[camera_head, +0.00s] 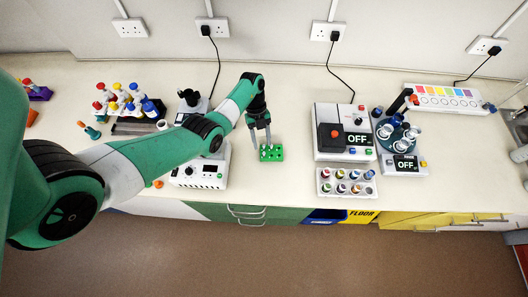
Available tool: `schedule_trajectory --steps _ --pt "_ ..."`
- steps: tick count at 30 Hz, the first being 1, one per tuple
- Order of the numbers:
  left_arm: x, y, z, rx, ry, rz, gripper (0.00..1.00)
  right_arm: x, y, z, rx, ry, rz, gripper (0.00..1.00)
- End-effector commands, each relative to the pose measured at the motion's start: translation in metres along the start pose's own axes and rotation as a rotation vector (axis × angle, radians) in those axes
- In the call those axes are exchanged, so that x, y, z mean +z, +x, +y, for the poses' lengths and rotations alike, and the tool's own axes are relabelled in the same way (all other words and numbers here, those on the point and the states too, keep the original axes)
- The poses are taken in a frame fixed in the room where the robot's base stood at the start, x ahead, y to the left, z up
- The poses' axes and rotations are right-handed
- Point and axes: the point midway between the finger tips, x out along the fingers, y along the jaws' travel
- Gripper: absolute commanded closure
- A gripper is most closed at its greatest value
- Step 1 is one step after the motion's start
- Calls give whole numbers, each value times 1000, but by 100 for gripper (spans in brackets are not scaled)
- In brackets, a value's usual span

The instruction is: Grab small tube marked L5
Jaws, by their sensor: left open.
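A small green rack (271,158) stands on the bench near its front edge, with small pale tubes in it. Their markings are too small to read, so I cannot tell which tube is L5. My left gripper (261,143) points down, open, right at the rack. Its fingers are over the rack's left part and hide some of it. I cannot tell whether a tube stands between the fingers. My right gripper does not show.
Right of the rack stand a white device (332,154) reading OFF and a white tray (347,191) of coloured caps. A centrifuge-like device (405,164) is farther right. A white device (200,175) stands left, partly behind my arm. Bench behind the rack is clear.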

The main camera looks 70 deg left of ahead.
Motion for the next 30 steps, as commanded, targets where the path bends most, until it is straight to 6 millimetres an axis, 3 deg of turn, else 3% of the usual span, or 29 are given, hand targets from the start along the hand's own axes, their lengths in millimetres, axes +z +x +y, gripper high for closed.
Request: schedule_trajectory --steps 6,14,15,23,30 --pt "0 40 0 3 0 3 49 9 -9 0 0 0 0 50" --pt "-1 44 0 1 0 1 49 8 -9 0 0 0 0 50" --pt "-1 44 0 1 0 1 51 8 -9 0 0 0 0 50" --pt "-1 44 0 1 0 1 98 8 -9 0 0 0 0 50" --pt "-1 44 0 1 0 1 100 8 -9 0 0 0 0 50"
